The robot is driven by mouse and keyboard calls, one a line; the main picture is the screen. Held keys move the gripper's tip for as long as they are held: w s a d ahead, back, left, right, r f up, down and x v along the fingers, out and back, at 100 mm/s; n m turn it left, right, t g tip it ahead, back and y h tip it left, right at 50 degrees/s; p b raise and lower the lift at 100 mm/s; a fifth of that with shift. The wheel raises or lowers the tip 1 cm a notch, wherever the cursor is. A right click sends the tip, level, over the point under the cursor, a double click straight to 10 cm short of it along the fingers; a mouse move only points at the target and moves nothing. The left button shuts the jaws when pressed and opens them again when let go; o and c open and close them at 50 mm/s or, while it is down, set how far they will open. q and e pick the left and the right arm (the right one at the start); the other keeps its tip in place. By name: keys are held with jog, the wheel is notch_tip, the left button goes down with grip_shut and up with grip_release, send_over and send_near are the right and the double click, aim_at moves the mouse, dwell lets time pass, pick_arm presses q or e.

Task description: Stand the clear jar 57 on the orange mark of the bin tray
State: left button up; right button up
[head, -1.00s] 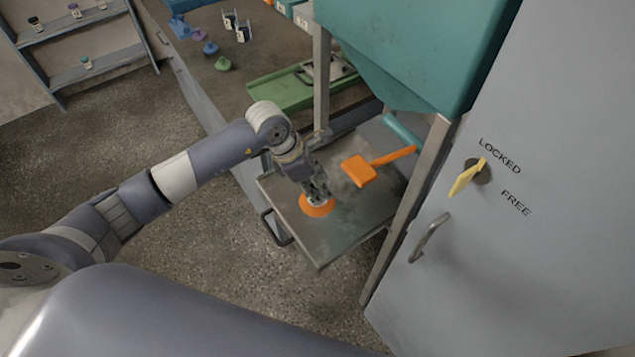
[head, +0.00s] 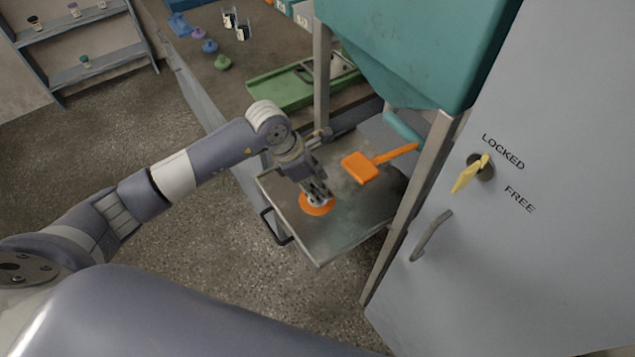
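The bin tray (head: 338,245) is a grey metal tray below the teal hopper. Its round orange mark (head: 304,207) is near the left side, partly covered by my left gripper (head: 318,197). The gripper points down at the mark. A small pale, clear-looking piece, apparently the jar (head: 318,203), shows at the fingertips over the mark. Its number cannot be read, and the fingers hide most of it. I cannot tell whether the fingers grip it or stand loosely around it, or whether its base touches the tray. My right gripper is not in view.
An orange scoop-like tool (head: 361,168) lies on the tray right of the mark. A metal post (head: 322,80) and the teal hopper (head: 400,45) stand close to the arm. The grey cabinet (head: 530,260) is on the right. Two labelled containers (head: 243,32) stand on the bench behind.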

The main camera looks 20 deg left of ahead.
pick_arm(q)
jog(key=shift+f+b, duration=0.2)
jog(key=shift+b, duration=0.15)
dwell(0.6)
jog(key=o, duration=1.2)
jog(key=shift+o, duration=0.2)
jog(key=v, duration=1.2)
